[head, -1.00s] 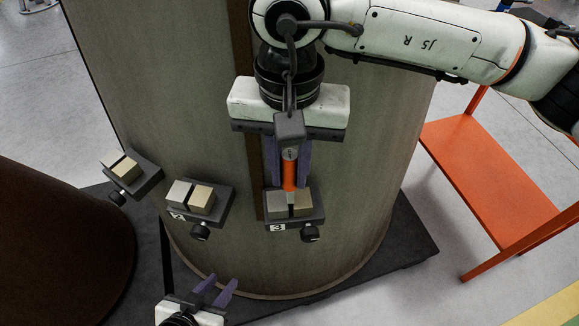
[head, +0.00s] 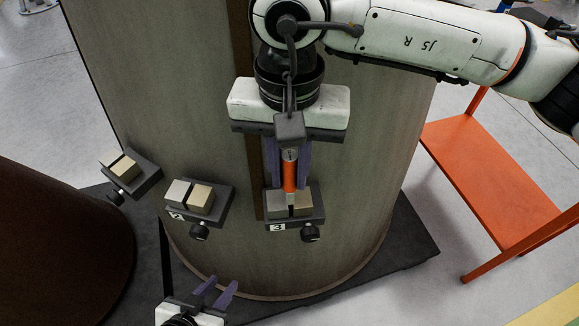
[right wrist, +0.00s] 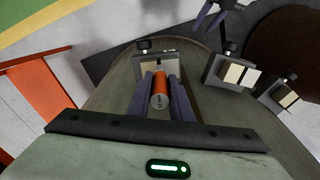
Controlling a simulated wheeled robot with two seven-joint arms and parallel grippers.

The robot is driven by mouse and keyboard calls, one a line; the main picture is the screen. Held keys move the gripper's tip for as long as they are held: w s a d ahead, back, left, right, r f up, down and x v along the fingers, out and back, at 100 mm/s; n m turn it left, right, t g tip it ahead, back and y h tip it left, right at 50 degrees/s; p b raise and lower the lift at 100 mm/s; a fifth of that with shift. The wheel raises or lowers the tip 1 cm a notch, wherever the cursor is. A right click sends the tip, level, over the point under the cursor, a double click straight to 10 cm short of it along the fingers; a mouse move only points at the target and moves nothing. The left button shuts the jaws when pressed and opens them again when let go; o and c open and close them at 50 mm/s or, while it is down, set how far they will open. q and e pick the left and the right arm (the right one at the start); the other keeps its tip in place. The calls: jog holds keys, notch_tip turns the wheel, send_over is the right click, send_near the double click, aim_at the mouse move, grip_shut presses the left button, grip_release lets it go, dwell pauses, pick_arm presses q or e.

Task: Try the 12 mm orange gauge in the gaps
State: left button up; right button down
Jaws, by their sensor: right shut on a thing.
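My right gripper (head: 288,184) has its purple fingers shut on the orange gauge (head: 289,172). The gauge points down, its lower end at the gap between the two blocks of the fixture marked 3 (head: 313,213). I cannot tell how far the tip is in the gap. In the right wrist view the gauge (right wrist: 160,90) shows end-on between the fingers, hiding part of the fixture (right wrist: 145,60). The fixture marked 2 (head: 212,214) and a third fixture (head: 143,183) at the far left also hold block pairs with gaps. My left gripper (head: 220,287) is open and empty, low in front.
The fixtures sit on the side of a large grey-brown cylinder (head: 200,110), each with a black knob. A dark brown round body (head: 60,240) stands at left. An orange bench (head: 490,185) stands at right. Grey floor is clear around the dark base plate (head: 405,235).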

aim_at(291, 157)
dwell(0.6)
jog(key=shift+r+p, duration=1.2)
jog(key=shift+r, duration=1.85)
jog(key=shift+d, duration=0.1)
